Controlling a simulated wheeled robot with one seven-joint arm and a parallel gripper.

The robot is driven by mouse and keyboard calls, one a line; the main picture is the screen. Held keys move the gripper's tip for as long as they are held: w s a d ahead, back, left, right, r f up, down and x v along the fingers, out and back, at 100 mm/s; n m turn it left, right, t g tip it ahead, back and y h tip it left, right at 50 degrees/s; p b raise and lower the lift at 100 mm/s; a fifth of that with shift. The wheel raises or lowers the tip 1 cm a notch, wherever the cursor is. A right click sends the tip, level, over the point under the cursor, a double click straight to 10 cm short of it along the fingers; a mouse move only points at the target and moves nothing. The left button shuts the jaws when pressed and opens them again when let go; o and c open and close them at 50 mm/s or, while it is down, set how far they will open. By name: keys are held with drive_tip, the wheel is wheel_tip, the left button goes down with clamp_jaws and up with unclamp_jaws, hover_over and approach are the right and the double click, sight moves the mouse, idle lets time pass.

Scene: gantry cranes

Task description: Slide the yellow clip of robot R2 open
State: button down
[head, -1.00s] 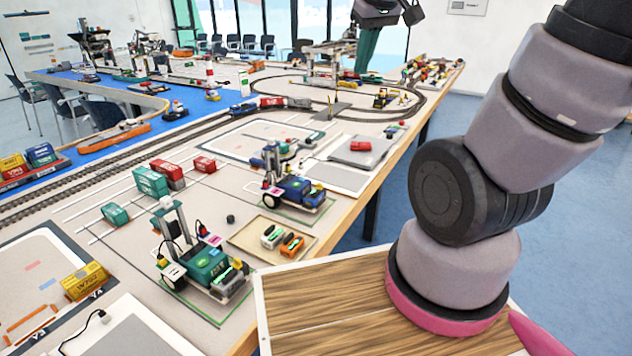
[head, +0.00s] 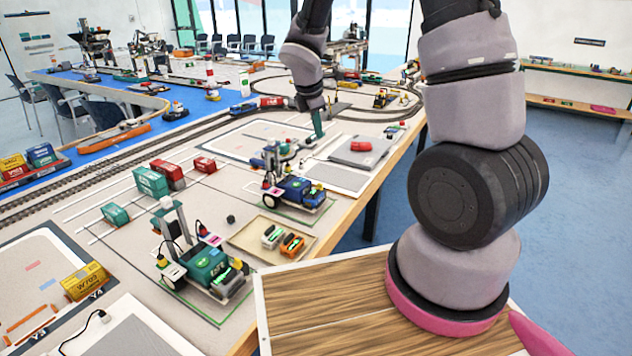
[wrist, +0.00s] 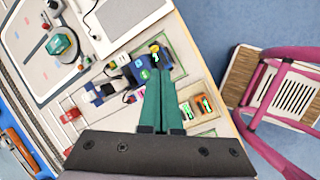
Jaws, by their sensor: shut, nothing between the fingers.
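Two small wheeled robots stand on the table: a blue one (head: 299,191) and, nearer, a green one (head: 205,264). I cannot read which is R2. The blue one also shows in the wrist view (wrist: 139,74), with a small yellow part (wrist: 155,49) at its upper end, which may be the clip. My gripper (head: 318,134) points down above the far side of the blue robot, with its teal fingers together and empty. In the wrist view the fingers (wrist: 155,72) cover part of the blue robot, with the tips just below the yellow part. I cannot tell whether they touch.
A shallow tray (head: 243,241) with a grey and an orange piece lies between the robots. Red and teal containers (head: 151,182) stand to the left. The table's right edge is close.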

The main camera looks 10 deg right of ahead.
drive_tip(key=w+a+f+n, duration=0.1)
drive_tip(key=a+f+n, duration=0.3)
drive_tip(key=f+n, duration=0.3)
wheel_tip(320, 180, down, 5)
drive_tip(key=shift+w+r, duration=0.1)
drive_tip(key=shift+w, duration=0.3)
approach(319, 188)
drive_tip(key=f, duration=0.1)
drive_tip(key=s+a+f, duration=0.1)
drive_tip(key=a+f, duration=0.1)
drive_tip(key=f, duration=0.1)
drive_tip(key=shift+s+a+f, duration=0.1)
drive_tip(key=shift+s+f, duration=0.05)
drive_tip(key=shift+s, duration=0.25)
drive_tip(key=shift+w+d+f, duration=0.15)
drive_tip(key=shift+w+d, duration=0.4)
drive_tip(key=shift+d, duration=0.05)
drive_tip(key=shift+w+d+f, duration=0.2)
drive_tip(key=shift+w+d, duration=0.4)
drive_tip(key=shift+d, duration=0.05)
drive_tip(key=shift+w+d, duration=0.3)
drive_tip(key=shift+w, duration=0.15)
drive_tip(key=shift+d, duration=0.1)
